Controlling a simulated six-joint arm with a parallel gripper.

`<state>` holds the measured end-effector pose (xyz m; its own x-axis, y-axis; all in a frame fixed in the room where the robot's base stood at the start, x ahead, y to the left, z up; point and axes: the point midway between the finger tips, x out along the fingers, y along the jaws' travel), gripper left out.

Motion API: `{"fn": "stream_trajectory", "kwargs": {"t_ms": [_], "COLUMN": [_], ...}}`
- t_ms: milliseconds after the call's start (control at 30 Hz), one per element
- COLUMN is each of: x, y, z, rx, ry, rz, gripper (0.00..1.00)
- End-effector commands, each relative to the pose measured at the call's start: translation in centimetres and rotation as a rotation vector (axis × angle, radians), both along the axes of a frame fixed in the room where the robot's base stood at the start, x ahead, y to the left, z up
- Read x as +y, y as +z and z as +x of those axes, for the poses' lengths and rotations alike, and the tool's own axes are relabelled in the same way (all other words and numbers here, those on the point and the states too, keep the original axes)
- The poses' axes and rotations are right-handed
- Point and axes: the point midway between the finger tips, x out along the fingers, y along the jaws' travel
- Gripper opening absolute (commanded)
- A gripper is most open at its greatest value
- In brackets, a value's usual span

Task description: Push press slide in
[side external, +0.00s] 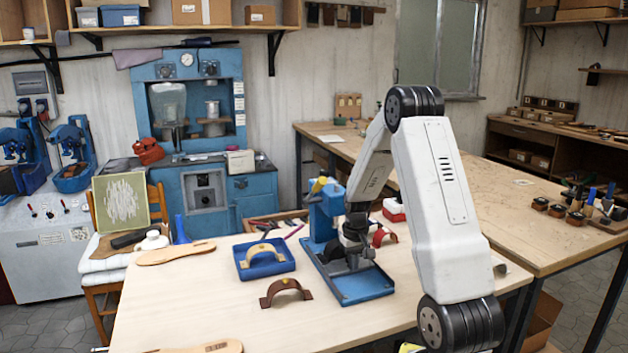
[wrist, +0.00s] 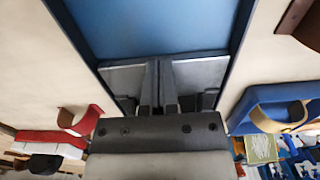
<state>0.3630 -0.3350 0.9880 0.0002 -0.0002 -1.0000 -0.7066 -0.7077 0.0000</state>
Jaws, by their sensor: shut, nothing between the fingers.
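The blue press stands on the table, with its upright (side external: 322,212) behind and its low rimmed base (side external: 362,290) in front. The base also shows in the wrist view (wrist: 150,28) as a blue channel with raised edges. Grey metal plates (wrist: 202,75), apparently the slide, lie across the channel on both sides of my fingers. My gripper (side external: 358,262) points down low over the base, just in front of the upright. In the wrist view its fingers (wrist: 158,85) are together and hold nothing. Whether they touch the slide cannot be told.
Left of the press are a blue tray (side external: 284,266) with a tan strap (side external: 262,248) and a brown strap (side external: 285,290). A red strap (side external: 383,237) and a red-and-white box (side external: 394,213) are behind right. Wooden soles (side external: 175,254) lie left. The front table is mostly clear.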

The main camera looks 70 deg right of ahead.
Motion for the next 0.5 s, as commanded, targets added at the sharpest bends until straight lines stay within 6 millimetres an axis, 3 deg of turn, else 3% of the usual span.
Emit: {"fn": "stream_trajectory", "kwargs": {"t_ms": [500], "x": [-1.8], "y": [0.0], "z": [1.8], "rx": [-0.001], "ry": [0.0], "rz": [-0.001], "gripper": [0.0]}}
